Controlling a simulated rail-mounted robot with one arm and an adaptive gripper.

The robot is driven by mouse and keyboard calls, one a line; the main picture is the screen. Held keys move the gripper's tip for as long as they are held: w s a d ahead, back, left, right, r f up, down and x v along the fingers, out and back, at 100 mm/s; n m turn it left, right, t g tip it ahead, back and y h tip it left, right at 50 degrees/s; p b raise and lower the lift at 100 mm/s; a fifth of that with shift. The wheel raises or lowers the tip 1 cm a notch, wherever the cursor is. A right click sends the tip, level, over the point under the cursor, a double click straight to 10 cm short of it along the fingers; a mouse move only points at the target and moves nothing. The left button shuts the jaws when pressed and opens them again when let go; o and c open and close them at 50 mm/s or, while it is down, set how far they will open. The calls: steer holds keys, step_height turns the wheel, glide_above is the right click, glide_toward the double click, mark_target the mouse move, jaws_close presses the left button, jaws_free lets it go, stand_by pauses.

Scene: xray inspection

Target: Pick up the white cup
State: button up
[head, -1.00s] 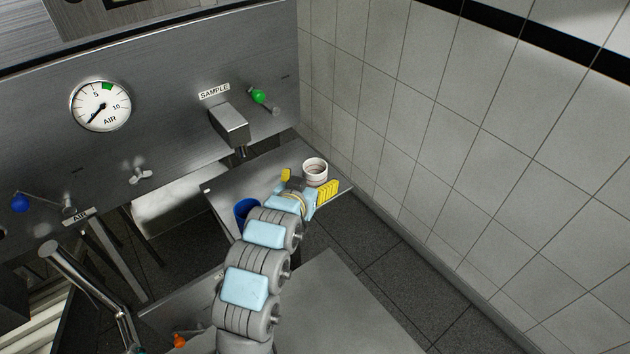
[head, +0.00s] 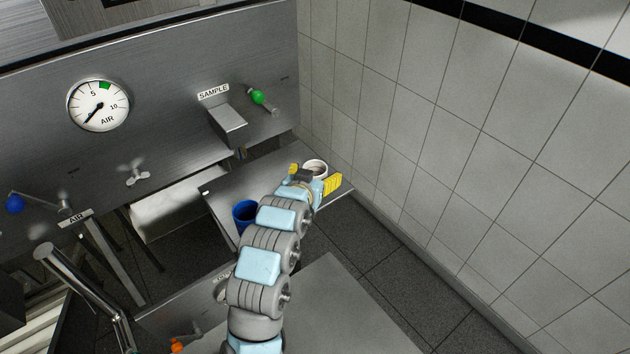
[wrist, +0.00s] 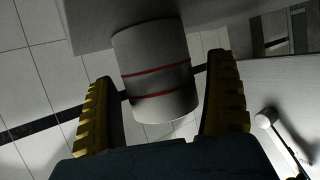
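The white cup (head: 315,168) stands on the metal shelf (head: 222,192) near the tiled wall. In the head view my gripper (head: 316,176) is in front of it and hides its lower part. In the wrist view the white cup (wrist: 155,70) shows two red bands and lies between and beyond the two yellow fingers of my gripper (wrist: 165,105). The fingers are wide apart, with a gap on each side of the cup. I cannot see either finger touching it.
A blue cup (head: 244,214) stands on the same shelf, left of my arm. The metal sample chute (head: 228,122) and a green-handled valve (head: 258,97) are on the panel behind. The tiled wall (head: 430,150) is close on the right.

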steer(key=c, duration=0.9)
